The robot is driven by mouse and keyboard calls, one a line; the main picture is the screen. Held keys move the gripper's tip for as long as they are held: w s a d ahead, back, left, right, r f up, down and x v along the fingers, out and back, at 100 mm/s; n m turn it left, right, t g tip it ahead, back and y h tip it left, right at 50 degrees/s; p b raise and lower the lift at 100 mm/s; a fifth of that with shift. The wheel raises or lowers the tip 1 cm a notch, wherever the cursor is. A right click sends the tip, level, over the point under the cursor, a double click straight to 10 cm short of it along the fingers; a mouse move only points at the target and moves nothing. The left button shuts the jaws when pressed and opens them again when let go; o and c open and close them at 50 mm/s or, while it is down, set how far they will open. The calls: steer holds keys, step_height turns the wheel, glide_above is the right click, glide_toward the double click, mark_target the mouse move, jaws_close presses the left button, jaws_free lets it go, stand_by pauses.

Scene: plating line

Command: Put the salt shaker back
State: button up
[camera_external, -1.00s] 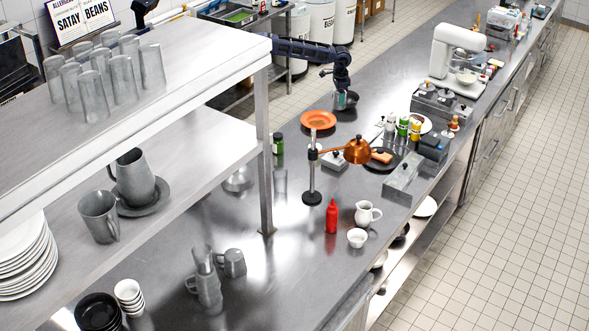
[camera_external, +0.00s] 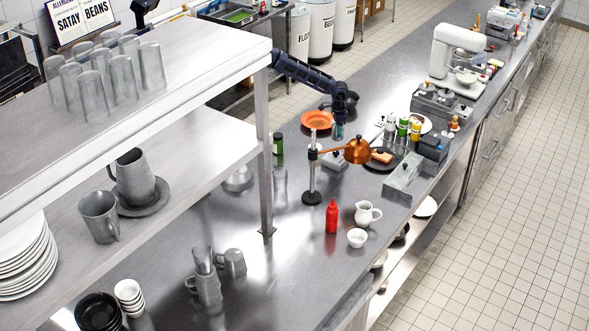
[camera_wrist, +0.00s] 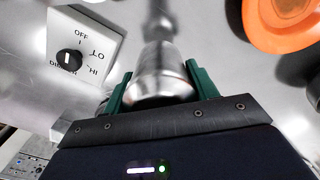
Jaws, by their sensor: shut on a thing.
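My gripper (camera_external: 338,131) is over the steel counter, beside the orange plate (camera_external: 316,120). In the wrist view its green fingers (camera_wrist: 160,88) are shut on a blurred silver cylinder, which I take to be the salt shaker (camera_wrist: 158,72). The shaker sits between the fingers and points away from the camera. In the external view it is too small and too covered to make out. I cannot tell whether it touches the counter. The orange plate also shows at the upper right of the wrist view (camera_wrist: 287,22).
A white panel with a dial (camera_wrist: 70,58) is close to the left finger. The copper heat lamp (camera_external: 357,150) stands nearer the camera. Several bottles (camera_external: 403,127) and a dark plate with food (camera_external: 376,163) lie to the right. A green bottle (camera_external: 278,144) stands left, near the shelf post.

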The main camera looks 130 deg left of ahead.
steer(key=shift+f, duration=2.6)
steer(key=shift+f, duration=0.1)
steer(key=o, duration=1.1)
steer(key=shift+o, duration=0.4)
step_height(320, 180, up, 12)
steer(key=shift+r, duration=0.1)
